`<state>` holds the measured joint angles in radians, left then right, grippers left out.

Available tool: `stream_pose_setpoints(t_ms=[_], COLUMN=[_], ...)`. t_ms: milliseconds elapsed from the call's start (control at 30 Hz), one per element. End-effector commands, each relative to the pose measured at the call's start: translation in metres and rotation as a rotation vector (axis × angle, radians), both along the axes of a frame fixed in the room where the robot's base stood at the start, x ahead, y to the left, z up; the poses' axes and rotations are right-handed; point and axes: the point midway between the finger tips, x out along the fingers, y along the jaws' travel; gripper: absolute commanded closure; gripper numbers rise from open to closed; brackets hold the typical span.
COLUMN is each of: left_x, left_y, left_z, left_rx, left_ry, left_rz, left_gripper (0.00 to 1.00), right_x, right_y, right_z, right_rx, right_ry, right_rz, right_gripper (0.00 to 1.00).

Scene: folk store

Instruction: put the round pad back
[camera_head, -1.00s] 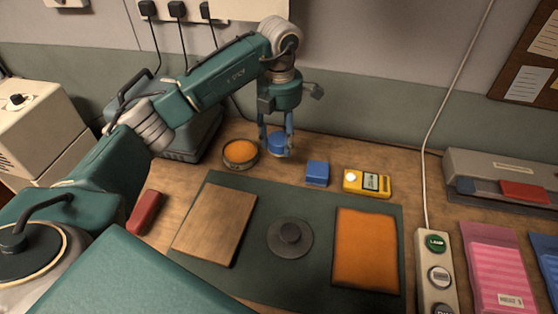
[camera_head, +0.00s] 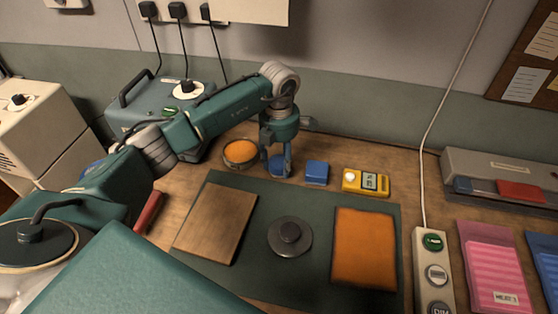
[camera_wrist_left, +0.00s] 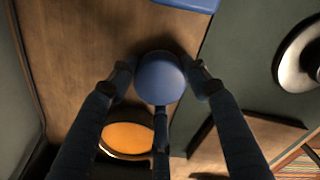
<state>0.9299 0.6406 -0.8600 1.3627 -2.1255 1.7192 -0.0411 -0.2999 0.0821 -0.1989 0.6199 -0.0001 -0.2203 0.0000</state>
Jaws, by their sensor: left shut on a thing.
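The round pad (camera_head: 277,168), blue, is between the fingers of my left gripper (camera_head: 278,170), low over the wooden table just behind the green mat. The left wrist view shows the round pad (camera_wrist_left: 160,78) from above, with the fingers of my left gripper (camera_wrist_left: 160,72) shut on its sides. I cannot tell whether its underside touches the table. A round dish with an orange top (camera_head: 240,153) stands just left of it, also in the left wrist view (camera_wrist_left: 126,138). A blue square block (camera_head: 317,172) is just to its right. My right gripper is not in view.
The green mat (camera_head: 272,205) bears a wooden board (camera_head: 215,222), a grey knobbed disc (camera_head: 290,237) and an orange sheet (camera_head: 364,248). A yellow meter (camera_head: 366,182) stands behind its right side. A red object (camera_head: 149,212) lies left of it. A switch strip (camera_head: 432,270) lies right.

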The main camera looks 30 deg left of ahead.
Motion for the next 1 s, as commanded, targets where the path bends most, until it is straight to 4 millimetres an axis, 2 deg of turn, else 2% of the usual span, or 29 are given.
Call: stream_pose_setpoints(t_ms=[33,67,133,400,500,567,1000], left_x=[0.000,0.000,0.000,0.000,0.000,0.001,0.001], left_y=[0.000,0.000,0.000,0.000,0.000,0.000,0.000], left_z=[-0.003,-0.002,-0.002,-0.001,0.004,0.008,0.096], left_rx=[0.000,0.000,0.001,0.000,-0.001,-0.001,0.000], left_ry=[0.000,0.000,0.001,0.000,-0.001,-0.003,-0.004], left_rz=[0.000,0.000,0.000,0.000,0.001,0.000,-0.001], left_gripper=[0.73,0.47,0.34,0.34,0.34,0.34,0.34], right_x=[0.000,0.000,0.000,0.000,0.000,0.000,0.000], right_y=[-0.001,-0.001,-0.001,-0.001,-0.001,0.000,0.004], right_z=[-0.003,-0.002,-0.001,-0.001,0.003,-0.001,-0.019], right_rx=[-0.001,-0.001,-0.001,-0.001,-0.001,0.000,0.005], right_ry=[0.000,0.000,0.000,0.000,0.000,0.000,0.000], right_rz=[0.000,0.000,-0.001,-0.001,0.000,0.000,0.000], right_gripper=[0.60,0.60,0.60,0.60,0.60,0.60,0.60])
